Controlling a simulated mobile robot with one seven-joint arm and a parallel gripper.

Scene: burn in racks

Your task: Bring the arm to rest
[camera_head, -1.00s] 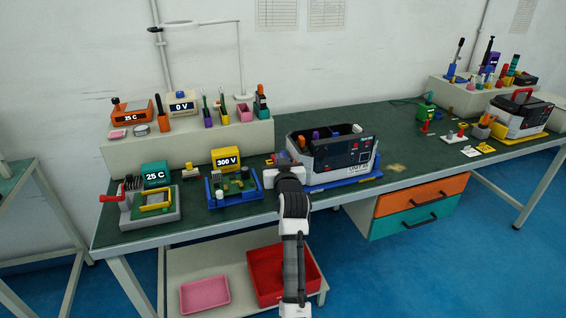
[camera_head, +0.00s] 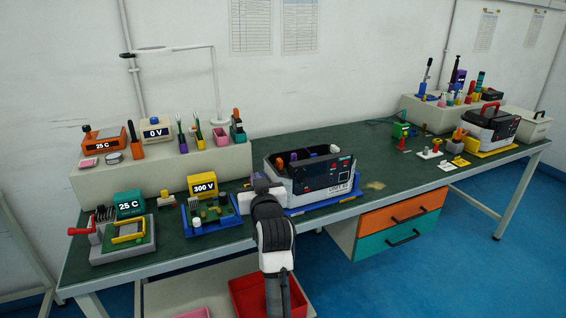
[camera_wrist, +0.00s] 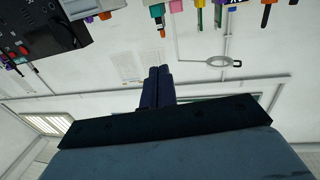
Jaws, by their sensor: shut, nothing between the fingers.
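My arm reaches up from the bottom of the head view, its white and dark links in front of the bench. My gripper (camera_wrist: 158,72) shows in the wrist view, its two dark fingers together with nothing between them. In the head view the arm's end is at the bench's front edge, between the 300 V board fixture (camera_head: 211,213) and the black-and-white tester unit (camera_head: 325,180). The fingers cannot be made out there. The wrist view is upside down, with the tester (camera_wrist: 40,35) at upper left and the wall beyond the fingers.
A crank fixture (camera_head: 122,240) stands at the left end. A shelf (camera_head: 150,170) holds meters and tools. A lamp (camera_head: 165,49) stands behind.

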